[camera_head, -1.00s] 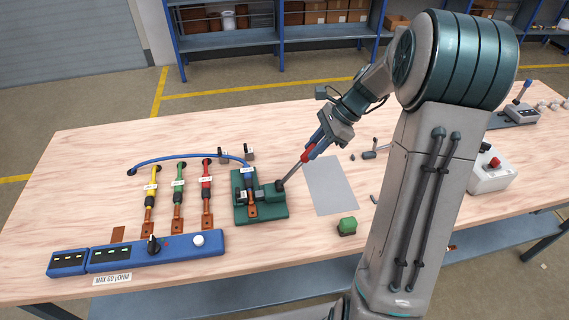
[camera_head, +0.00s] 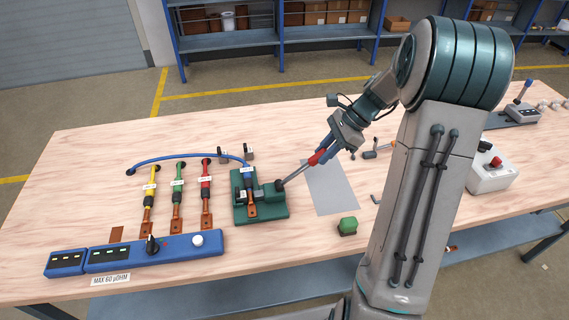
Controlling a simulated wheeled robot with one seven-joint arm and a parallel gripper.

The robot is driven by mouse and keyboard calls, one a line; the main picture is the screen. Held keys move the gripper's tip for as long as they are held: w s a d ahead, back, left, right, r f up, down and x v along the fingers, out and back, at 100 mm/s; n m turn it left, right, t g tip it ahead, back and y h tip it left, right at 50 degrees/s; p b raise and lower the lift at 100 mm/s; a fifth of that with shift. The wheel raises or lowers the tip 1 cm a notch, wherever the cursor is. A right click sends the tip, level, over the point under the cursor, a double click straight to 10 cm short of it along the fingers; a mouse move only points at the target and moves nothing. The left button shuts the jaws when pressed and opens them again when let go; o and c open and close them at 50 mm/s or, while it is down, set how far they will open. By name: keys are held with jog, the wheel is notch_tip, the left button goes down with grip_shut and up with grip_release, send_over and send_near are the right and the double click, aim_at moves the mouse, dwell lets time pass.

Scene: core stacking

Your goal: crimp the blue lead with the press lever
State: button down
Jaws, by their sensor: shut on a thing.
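The green press (camera_head: 268,211) stands near the middle of the table. Its grey lever (camera_head: 294,177) leans up and to the right from the press and ends in a red handle (camera_head: 317,157). My gripper (camera_head: 325,149) is shut on the red handle; the fingertips are small in this view. The blue lead (camera_head: 248,178) lies in the press, with its copper lug (camera_head: 252,208) pointing toward the near edge. Its blue cable (camera_head: 190,157) arcs left across the table. Whether the lug is pressed flat cannot be told.
Yellow (camera_head: 150,188), green (camera_head: 178,186) and red (camera_head: 206,186) leads lie left of the press. A blue meter bar (camera_head: 185,247) lies in front of them. A grey mat (camera_head: 335,190) and green block (camera_head: 347,226) are right of the press. A control box (camera_head: 491,176) stands farther right.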

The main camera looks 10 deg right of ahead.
jog(key=shift+d+f, duration=0.8)
jog(key=shift+f, duration=0.1)
jog(key=shift+f+b, duration=0.15)
jog(key=shift+b, duration=0.15)
jog(key=c, duration=1.2)
grip_release()
jog(key=shift+d, duration=0.2)
jog(key=shift+o, duration=0.2)
jog(key=shift+a, duration=0.1)
jog(key=b+v, duration=0.1)
jog(key=v, duration=1.2)
jog(key=shift+d+r, duration=0.2)
jog(key=shift+r, duration=0.15)
